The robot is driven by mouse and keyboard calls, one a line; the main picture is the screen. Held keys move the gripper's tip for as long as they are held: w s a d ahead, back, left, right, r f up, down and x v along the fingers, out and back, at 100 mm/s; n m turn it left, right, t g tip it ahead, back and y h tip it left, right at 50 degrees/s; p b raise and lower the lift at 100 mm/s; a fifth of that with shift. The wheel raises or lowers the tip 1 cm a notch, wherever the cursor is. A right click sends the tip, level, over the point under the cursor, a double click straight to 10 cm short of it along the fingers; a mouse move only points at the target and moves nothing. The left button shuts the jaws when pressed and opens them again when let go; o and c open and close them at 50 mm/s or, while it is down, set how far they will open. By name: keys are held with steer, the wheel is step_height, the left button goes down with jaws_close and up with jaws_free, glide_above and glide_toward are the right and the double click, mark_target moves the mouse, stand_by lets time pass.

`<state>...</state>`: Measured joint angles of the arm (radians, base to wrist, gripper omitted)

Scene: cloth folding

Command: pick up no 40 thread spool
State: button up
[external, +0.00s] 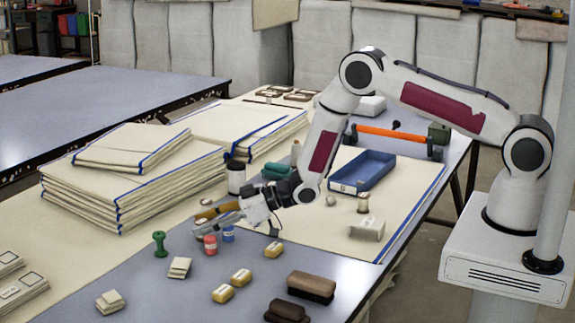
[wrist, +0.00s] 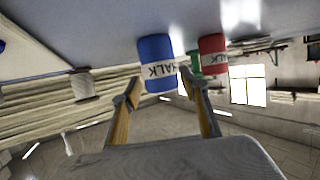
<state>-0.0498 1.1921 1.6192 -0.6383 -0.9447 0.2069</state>
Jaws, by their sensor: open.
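My gripper (external: 197,224) is open and empty, low over the blue-grey table with its fingers pointing left. In the wrist view its two fingers (wrist: 159,84) frame the blue chalk tub, with no contact clear. A green spool (external: 160,243) stands upright left of the gripper; it also shows behind the tubs in the wrist view (wrist: 194,62). A pale spool with brown ends (wrist: 82,86) is left in the wrist view. A small pale spool-like object (external: 363,203) stands near the blue tray. No "40" label is readable, so I cannot tell which spool is number 40.
The red chalk tub (external: 210,244) and blue chalk tub (external: 228,234) stand close by the gripper. Folded cloth stacks (external: 130,185) lie behind it. Yellow blocks (external: 241,277) and brown brushes (external: 311,287) lie in front. A blue tray (external: 362,172) is to the right.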

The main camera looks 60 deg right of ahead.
steer(key=shift+w+a+f, duration=0.15)
steer(key=shift+w+a, duration=0.1)
steer(key=shift+w, duration=0.15)
steer(key=c, duration=1.1)
